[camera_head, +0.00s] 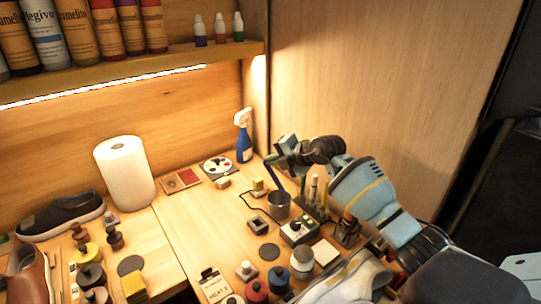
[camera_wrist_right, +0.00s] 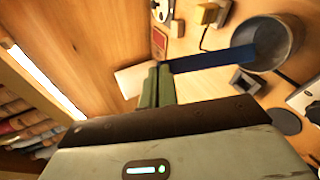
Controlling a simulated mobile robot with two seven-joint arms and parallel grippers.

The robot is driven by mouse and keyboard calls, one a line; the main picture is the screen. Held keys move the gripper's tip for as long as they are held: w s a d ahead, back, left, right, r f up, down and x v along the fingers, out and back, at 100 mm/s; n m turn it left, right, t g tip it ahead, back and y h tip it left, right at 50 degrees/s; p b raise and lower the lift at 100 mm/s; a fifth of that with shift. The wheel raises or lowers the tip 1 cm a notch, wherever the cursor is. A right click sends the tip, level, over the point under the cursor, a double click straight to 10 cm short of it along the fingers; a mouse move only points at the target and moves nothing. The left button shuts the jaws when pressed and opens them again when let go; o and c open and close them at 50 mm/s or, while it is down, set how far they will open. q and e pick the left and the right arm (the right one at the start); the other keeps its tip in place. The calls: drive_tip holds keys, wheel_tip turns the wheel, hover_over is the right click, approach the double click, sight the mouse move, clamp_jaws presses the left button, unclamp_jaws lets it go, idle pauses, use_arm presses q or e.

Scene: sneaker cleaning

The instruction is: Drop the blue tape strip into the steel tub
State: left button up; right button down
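My right gripper (camera_head: 272,160) is above the back right of the workbench, with its fingers closed on one end of the blue tape strip (camera_head: 273,178). The strip hangs down at a slant, and its lower end is at the mouth of the steel tub (camera_head: 279,212). In the right wrist view, the strip (camera_wrist_right: 210,61) runs from the fingertips (camera_wrist_right: 158,75) across to the round tub (camera_wrist_right: 286,60), its far end overlapping the tub's opening. I cannot tell how deep that end sits. My left gripper is not in view.
A blue spray bottle (camera_head: 243,142) stands behind the tub, near the side wall. A control box with knobs (camera_head: 299,231) and upright tools (camera_head: 318,195) are close to its right. A paper roll (camera_head: 125,172) and a dark sneaker (camera_head: 62,214) are at left.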

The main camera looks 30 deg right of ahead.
sight(273, 176)
wheel_tip(273, 176, down, 2)
drive_tip(key=shift+f+b, duration=0.1)
drive_tip(key=shift+b, duration=0.25)
drive_tip(key=shift+f, duration=0.85)
drive_tip(key=shift+f+b, duration=0.5)
drive_tip(key=shift+f, duration=0.7)
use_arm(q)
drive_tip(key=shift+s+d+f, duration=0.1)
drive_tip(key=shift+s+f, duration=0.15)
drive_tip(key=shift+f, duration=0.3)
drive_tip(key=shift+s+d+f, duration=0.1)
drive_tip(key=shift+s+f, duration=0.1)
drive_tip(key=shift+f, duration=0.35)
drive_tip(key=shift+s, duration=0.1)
use_arm(e)
drive_tip(key=c, duration=1.6)
unclamp_jaws()
drive_tip(key=shift+d, duration=0.1)
